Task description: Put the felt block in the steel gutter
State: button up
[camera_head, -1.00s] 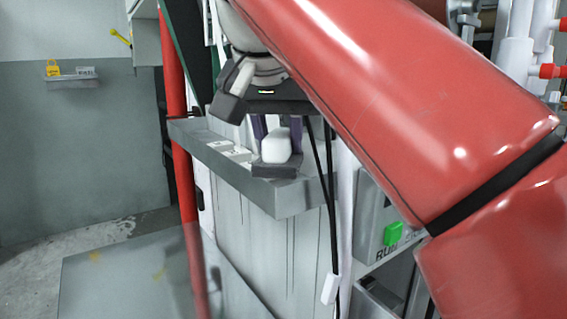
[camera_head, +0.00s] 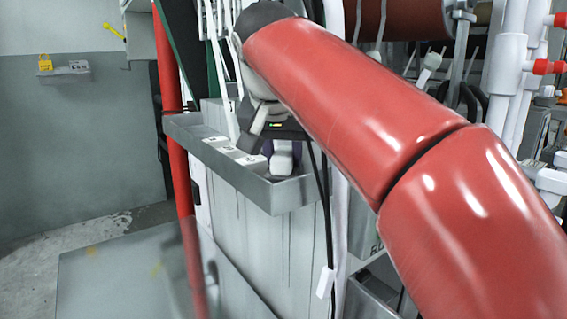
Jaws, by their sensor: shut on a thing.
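The steel gutter (camera_head: 240,178) is a long grey trough along the top of a pale cabinet, left of centre. My gripper (camera_head: 282,166) is at the gutter's right end, partly hidden by my red arm. It is shut on a small white block, the felt block (camera_head: 284,158), which shows between its dark fingers. The block appears just above or inside the right end of the gutter, behind its front wall. I cannot tell whether it touches the gutter floor.
Several white tags (camera_head: 232,152) lie along the gutter left of the block. A black cable (camera_head: 324,210) hangs just right of the gutter's end. A red post (camera_head: 180,170) stands at its left. White pipes (camera_head: 508,80) stand at the right.

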jog(key=shift+f, duration=0.8)
jog(key=shift+f, duration=0.2)
jog(key=o, duration=1)
jog(key=shift+r, duration=0.1)
jog(key=shift+s+r, duration=0.15)
jog(key=shift+r, duration=0.3)
jog(key=p+v, duration=0.1)
jog(key=v, duration=1)
jog(key=shift+s, duration=0.15)
